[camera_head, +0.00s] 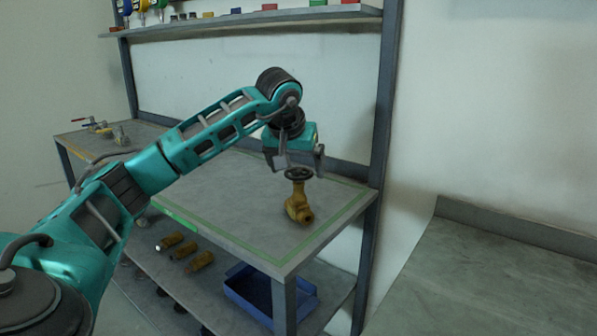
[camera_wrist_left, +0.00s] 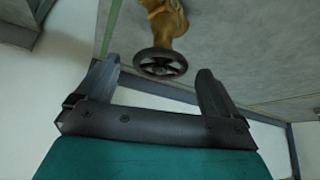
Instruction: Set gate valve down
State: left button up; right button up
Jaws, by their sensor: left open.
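The gate valve (camera_head: 298,205) has a brass-yellow body and a dark round handwheel on top. It stands upright on the grey bench top (camera_head: 245,225), inside a green outline near the right end. My left gripper (camera_head: 300,166) is just above the handwheel, pointing down. In the left wrist view its two fingers (camera_wrist_left: 160,85) are spread apart. The handwheel (camera_wrist_left: 160,64) shows between and beyond the fingertips there, with the yellow valve body (camera_wrist_left: 165,20) behind it. I see no finger clearly touching the wheel. My right gripper is not in view.
Other valve fittings (camera_head: 100,128) lie at the bench's far left. A shelf (camera_head: 250,22) with small coloured items runs above. A grey upright post (camera_head: 379,130) stands right of the valve.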

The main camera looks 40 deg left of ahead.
pick_arm(q)
jog(key=p+v, duration=0.1)
jog(key=v, duration=0.8)
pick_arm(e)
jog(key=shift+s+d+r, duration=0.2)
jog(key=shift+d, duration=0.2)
pick_arm(q)
jog(key=shift+r, duration=0.1)
